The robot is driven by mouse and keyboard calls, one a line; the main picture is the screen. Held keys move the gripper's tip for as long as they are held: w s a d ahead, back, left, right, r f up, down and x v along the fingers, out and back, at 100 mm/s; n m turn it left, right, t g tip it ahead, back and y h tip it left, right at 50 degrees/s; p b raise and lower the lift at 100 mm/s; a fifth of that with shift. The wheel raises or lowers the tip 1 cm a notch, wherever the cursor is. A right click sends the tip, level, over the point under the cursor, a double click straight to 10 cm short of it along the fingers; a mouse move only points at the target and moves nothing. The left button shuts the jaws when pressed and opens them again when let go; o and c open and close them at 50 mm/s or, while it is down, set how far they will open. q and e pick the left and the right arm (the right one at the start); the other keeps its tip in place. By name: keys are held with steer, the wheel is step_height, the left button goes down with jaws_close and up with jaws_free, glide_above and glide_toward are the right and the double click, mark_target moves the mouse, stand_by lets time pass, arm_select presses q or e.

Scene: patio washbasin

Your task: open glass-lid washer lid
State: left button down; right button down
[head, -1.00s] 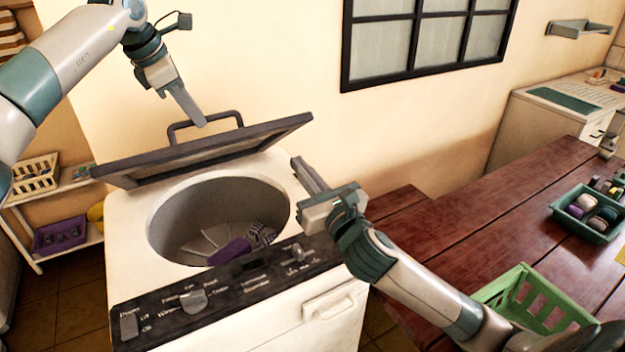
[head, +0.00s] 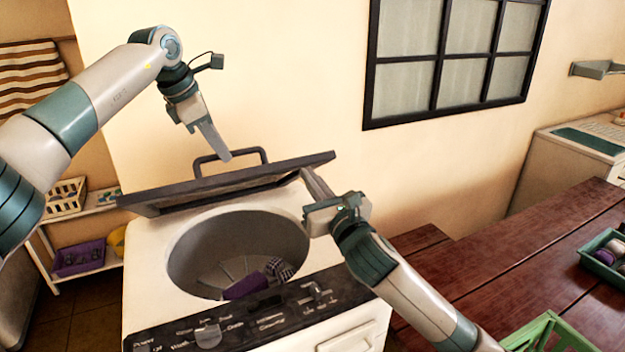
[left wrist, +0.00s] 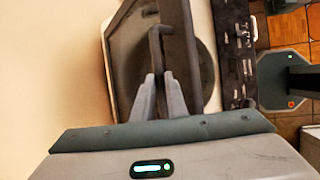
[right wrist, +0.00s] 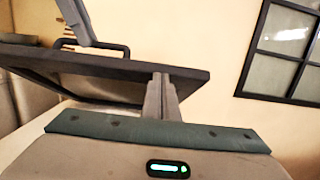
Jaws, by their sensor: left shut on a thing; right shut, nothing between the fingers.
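The washer (head: 150,262) is a white top-loader with a round open tub. Its dark-framed lid (head: 300,166) is tilted partly up above the tub, and also shows in the right wrist view (right wrist: 190,74). A dark bar handle (head: 232,153) stands on the lid. My left gripper (head: 222,155) is shut on this handle, which runs between its fingers in the left wrist view (left wrist: 157,55). My right gripper (head: 306,174) is shut and empty, its fingertips close to the lid's right edge; I cannot tell if they touch. Purple and checked cloth (head: 250,284) lies in the tub.
A dark control panel (head: 245,315) with knobs runs along the washer's front. A red-brown wooden table (head: 500,245) stands at the right, with a green crate (head: 550,335) near it. A wall with a window (head: 440,65) is behind. A shelf with baskets (head: 85,240) stands left.

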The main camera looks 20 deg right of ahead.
arm_select(q)
steer(key=shift+w+a+f, duration=0.25)
steer(key=shift+f, duration=0.15)
arm_select(e)
steer(key=shift+w+r, duration=0.35)
steer(key=shift+r, duration=0.2)
steer(key=shift+w+r, duration=0.3)
steer(key=shift+r, duration=0.2)
arm_select(q)
steer(key=shift+s+d, duration=0.15)
arm_select(e)
steer(key=shift+w+d+r, duration=0.15)
steer(key=shift+d+r, duration=0.05)
arm_select(q)
steer(key=c, duration=1.9)
jaws_free()
steer(key=shift+c, duration=0.2)
steer(key=shift+o, duration=0.9)
steer(key=shift+f, duration=0.1)
arm_select(e)
steer(key=shift+w+a+f, duration=0.1)
steer(key=shift+w, duration=0.05)
arm_select(q)
steer(key=shift+r, duration=0.2)
arm_select(e)
steer(key=shift+f, duration=0.1)
